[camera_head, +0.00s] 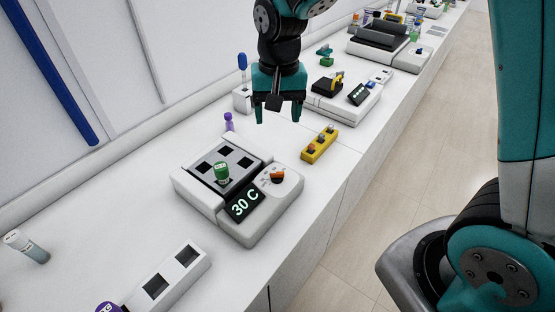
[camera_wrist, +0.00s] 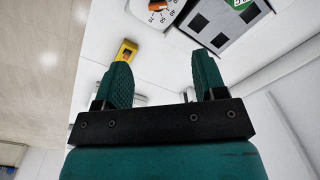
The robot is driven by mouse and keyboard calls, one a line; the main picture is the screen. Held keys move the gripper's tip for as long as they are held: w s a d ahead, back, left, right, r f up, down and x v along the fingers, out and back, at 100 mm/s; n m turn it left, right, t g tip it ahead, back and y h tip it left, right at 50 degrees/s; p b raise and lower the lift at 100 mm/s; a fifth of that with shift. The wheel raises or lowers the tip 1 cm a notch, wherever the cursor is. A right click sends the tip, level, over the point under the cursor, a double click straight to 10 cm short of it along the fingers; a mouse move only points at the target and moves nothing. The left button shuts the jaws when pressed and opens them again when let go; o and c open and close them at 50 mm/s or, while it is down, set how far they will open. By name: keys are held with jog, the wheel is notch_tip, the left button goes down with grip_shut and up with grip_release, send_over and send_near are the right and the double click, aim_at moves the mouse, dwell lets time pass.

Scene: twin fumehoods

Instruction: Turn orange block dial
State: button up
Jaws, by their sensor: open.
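The orange dial (camera_head: 277,177) sits on the sloped right part of a white heat block (camera_head: 262,225), beside a black display reading "30 C". A green-capped tube (camera_head: 222,172) stands in one of the block's dark square wells. The orange dial also shows at the top of the wrist view (camera_wrist: 158,5), cut by the frame edge, with a number scale around it. My gripper (camera_head: 278,118) is open and empty, pointing down above the bench, behind the block and apart from it. Its two teal fingers (camera_wrist: 163,80) show in the wrist view with nothing between them.
A yellow rack (camera_head: 319,146) with several small items stands right of the block. A purple tube (camera_head: 228,122) and a blue-topped item (camera_head: 242,62) stand behind. A white two-well rack (camera_head: 168,277) lies in front. Another white device (camera_head: 342,100) stands farther back. The bench edge is at right.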

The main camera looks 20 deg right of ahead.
jog(key=w, duration=0.1)
jog(key=p, duration=0.4)
send_near(277, 176)
jog(key=shift+m, duration=0.4)
jog(key=f, duration=0.5)
jog(key=w+f, duration=0.1)
jog(key=f, duration=0.2)
jog(key=shift+f, duration=0.25)
jog(key=c, duration=0.9)
jog(key=shift+c, duration=0.2)
